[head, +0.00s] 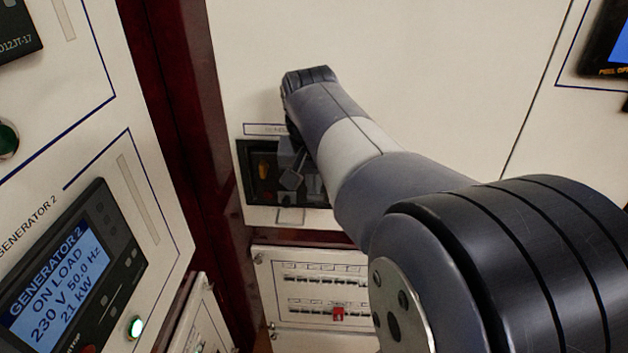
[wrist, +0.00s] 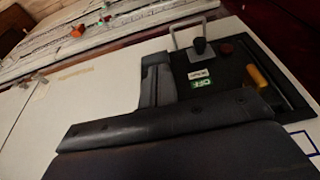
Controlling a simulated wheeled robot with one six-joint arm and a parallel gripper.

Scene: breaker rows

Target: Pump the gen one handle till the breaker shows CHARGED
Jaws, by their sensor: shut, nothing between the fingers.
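The breaker (head: 247,185) is a dark unit set in a pale panel, with a partly hidden label above it. An orange-yellow handle (head: 263,168) shows on its left; it is at the right in the wrist view (wrist: 262,82). A green OFF flag (wrist: 202,84) sits below a small white flag (wrist: 199,74) whose text is too blurred to read. My gripper (head: 291,178) is shut and empty, in front of the breaker's right part. In the wrist view my gripper (wrist: 156,66) is beside the breaker, apart from the yellow handle. Contact with the breaker cannot be told.
A red-brown button (wrist: 226,48) and a black knob (wrist: 202,47) are on the breaker near a pale metal loop (wrist: 182,34). Below is a panel of small breakers (head: 300,268) with a red piece (head: 338,314). A Generator 2 display (head: 60,270) stands left.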

